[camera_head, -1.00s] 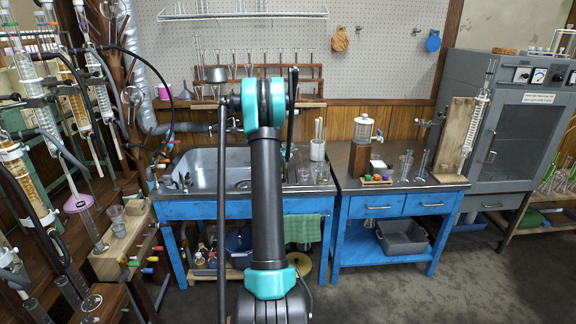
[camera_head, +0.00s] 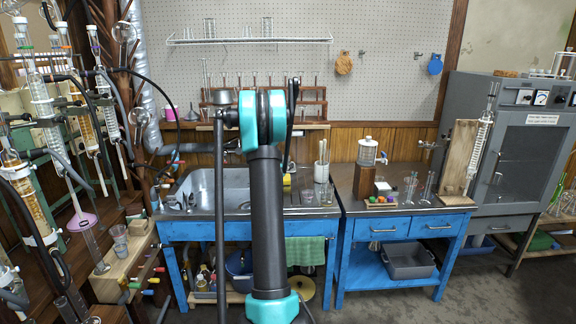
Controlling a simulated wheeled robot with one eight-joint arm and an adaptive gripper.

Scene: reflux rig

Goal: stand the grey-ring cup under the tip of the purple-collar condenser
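A condenser with a purple collar (camera_head: 92,29) hangs slanted at the left rack, its lower end running down toward the wooden steps; its tip is too small to make out clearly. A clear cup (camera_head: 120,241) stands upright on a light wooden block at lower left; I cannot tell its ring colour. More small clear glass vessels (camera_head: 307,196) stand right of the sink and on the right bench (camera_head: 409,188); their rings are unreadable too. My black and teal arm rises in the middle of the view. My gripper is not visible.
Condensers, hoses and a lilac disc (camera_head: 83,222) crowd the left side. The sink (camera_head: 225,190) sits in a blue bench behind my arm. A drink-style dispenser (camera_head: 367,151), a wooden board (camera_head: 459,160) and a grey oven cabinet (camera_head: 525,150) are at right. The floor (camera_head: 390,302) before the benches is clear.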

